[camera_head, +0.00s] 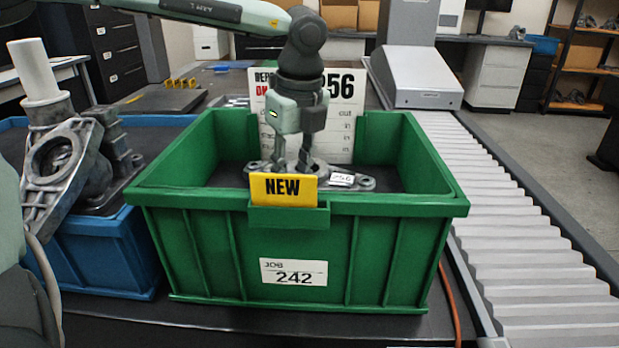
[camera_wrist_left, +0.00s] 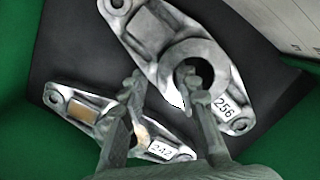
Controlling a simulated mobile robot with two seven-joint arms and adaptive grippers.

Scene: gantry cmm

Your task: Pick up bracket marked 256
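In the left wrist view, the grey bracket marked 256 (camera_wrist_left: 150,32) lies on the dark floor of the green bin (camera_head: 190,240), its round boss with a hole near the middle. A second, smaller-looking bracket (camera_wrist_left: 85,112) lies beside it, with a tag that seems to read 242. My left gripper (camera_wrist_left: 159,88) is open, pointing down. One finger overlaps the hole of bracket 256; the other is outside the boss, between the brackets. Contact cannot be told. In the head view, my left gripper (camera_head: 293,163) is inside the bin, partly hidden behind the yellow NEW tag (camera_head: 284,189). My right gripper is not seen.
The green bin's walls surround the gripper; its front label reads JOB 242. A lettered white board (camera_head: 345,125) stands behind it. A blue bin (camera_head: 105,255) with grey castings is at left. A roller conveyor (camera_head: 520,250) runs along the right.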

